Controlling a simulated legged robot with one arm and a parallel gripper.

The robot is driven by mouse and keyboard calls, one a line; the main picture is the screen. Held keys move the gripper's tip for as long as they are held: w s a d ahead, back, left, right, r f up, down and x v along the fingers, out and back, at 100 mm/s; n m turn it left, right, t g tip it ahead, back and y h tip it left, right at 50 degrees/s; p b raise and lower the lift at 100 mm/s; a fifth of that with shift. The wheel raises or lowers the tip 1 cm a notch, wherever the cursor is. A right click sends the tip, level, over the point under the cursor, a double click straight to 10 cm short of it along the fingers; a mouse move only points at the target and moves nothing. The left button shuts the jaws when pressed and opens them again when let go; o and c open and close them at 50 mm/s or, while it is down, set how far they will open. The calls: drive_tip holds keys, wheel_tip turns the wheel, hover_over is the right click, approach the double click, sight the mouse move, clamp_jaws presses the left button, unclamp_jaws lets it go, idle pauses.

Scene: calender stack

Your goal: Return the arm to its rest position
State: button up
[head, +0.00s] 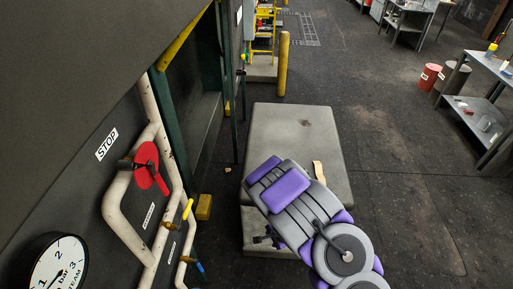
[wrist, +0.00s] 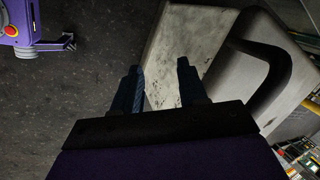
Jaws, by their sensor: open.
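My arm (head: 300,205), purple and grey, reaches forward from the lower right of the head view, over the near end of a grey block. It is bent, with its large round joints nearest the camera. My gripper (wrist: 160,72) shows in the wrist view with its two dark fingers apart and nothing between them. Behind the fingers are dark floor and the edge of a pale, stained slab (wrist: 180,42). In the head view the gripper is small and dark beside the arm, and its fingers cannot be made out clearly.
The grey block (head: 290,130) stands ahead, under and beyond the arm. Left are a machine wall with white pipes, a red valve handle (head: 147,166) and a pressure gauge (head: 57,266). A yellow post (head: 283,63) stands beyond. Open floor (head: 390,150) lies right, before a metal table (head: 490,65).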

drive_tip(key=w+d+r+n+t+h+b, duration=0.15)
drive_tip(key=d+r+h+b, duration=0.4)
drive_tip(key=d+r, duration=0.9)
drive_tip(key=s+d+r+n+g+h+b, duration=0.1)
drive_tip(key=s+d+r+n+g+b, duration=0.15)
drive_tip(key=s+r, duration=0.2)
drive_tip(key=s+a+r+n+g+y+b, duration=0.1)
drive_tip(key=s+a+r+n+b, duration=0.1)
drive_tip(key=s, duration=0.7)
drive_tip(key=s+a+r+n+g+y+b, duration=0.1)
drive_tip(key=s+a+r+n+y+b, duration=0.1)
drive_tip(key=s, duration=0.8)
drive_tip(key=s+a+r+n+g+y+b, duration=0.1)
drive_tip(key=s+a+r+n+g+b, duration=0.1)
drive_tip(key=s, duration=0.7)
drive_tip(key=a+n+b, duration=0.1)
drive_tip(key=a+n, duration=0.1)
drive_tip(key=a, duration=0.1)
drive_tip(key=shift+s+a+r+y, duration=0.2)
drive_tip(key=shift+s+y, duration=0.1)
drive_tip(key=shift+y, duration=0.05)
